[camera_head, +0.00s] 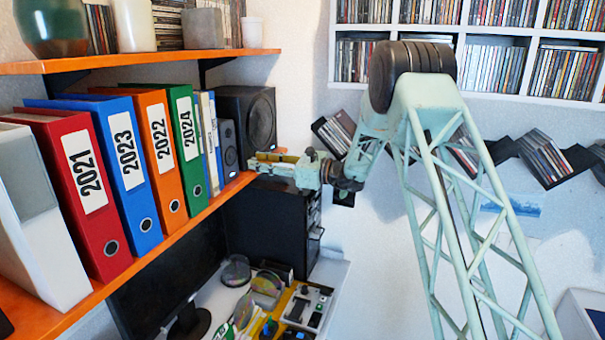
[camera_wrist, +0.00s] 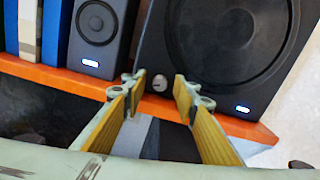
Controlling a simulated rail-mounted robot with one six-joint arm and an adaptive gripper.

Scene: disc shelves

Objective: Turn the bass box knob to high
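The bass box is the large black speaker (camera_head: 262,112) at the right end of the orange shelf; its big round cone fills the upper right of the wrist view (camera_wrist: 228,40). Its small silver knob (camera_wrist: 159,82) sits low on the front, left of a lit blue-white light. My gripper (camera_wrist: 157,84) is open, one fingertip on each side of the knob in the picture, with a gap on both sides. I cannot tell whether the tips reach around it in depth. In the head view my gripper (camera_head: 262,161) is in front of the box's lower part, hiding the knob.
A smaller speaker (camera_wrist: 97,22) stands left of the bass box. The orange shelf edge (camera_wrist: 60,80) runs below the fingers. Binders (camera_head: 122,150) line the shelf to the left. A black computer case (camera_head: 285,222) and cluttered desk lie below.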

